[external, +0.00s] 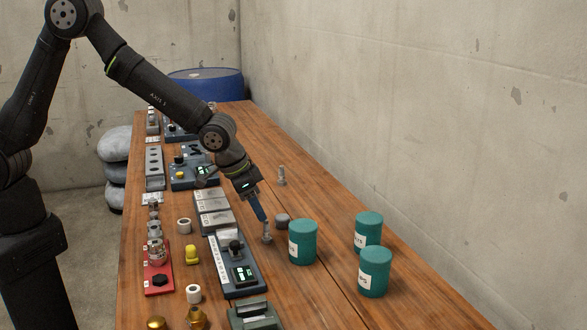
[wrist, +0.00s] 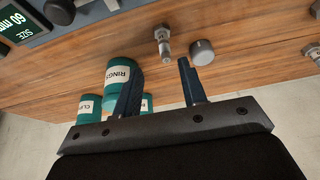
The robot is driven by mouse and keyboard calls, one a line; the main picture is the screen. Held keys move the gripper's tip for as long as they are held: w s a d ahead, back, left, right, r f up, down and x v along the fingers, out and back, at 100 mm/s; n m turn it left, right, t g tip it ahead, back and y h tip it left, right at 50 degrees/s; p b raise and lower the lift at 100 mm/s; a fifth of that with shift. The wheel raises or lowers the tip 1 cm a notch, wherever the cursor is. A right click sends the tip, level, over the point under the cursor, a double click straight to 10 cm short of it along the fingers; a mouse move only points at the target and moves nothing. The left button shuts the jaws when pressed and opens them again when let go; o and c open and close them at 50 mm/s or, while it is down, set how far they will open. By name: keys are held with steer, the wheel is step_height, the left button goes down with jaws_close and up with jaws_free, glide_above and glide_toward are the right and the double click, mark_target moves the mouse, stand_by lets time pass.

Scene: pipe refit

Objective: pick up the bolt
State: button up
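A grey metal bolt (external: 267,232) stands on the wooden table just below my gripper (external: 262,216). In the wrist view this bolt (wrist: 164,46) is head-up beyond the fingertips, roughly between their lines. My gripper (wrist: 160,68) is open there, with two dark blue fingers apart and nothing between them. A second bolt (external: 282,177) stands farther back on the table; a similar bolt shows at the right edge of the wrist view (wrist: 314,54). The frames do not mark which bolt the task names.
A dark grey round knob-like piece (external: 282,220) sits close beside the nearer bolt. Three teal canisters (external: 303,243) stand to the right. A grey device with a display (external: 236,266) lies to the left. Bare wood surrounds the farther bolt.

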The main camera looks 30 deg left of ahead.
mark_target(269, 238)
steer(key=x, duration=0.2)
steer(key=shift+w+d+f, duration=0.15)
steer(key=shift+f, duration=0.15)
steer(key=shift+w+x, duration=0.15)
steer(key=shift+x, duration=1.15)
steer(key=shift+w+x, duration=0.15)
steer(key=shift+x, duration=1.2)
steer(key=shift+r, duration=0.1)
jaws_close()
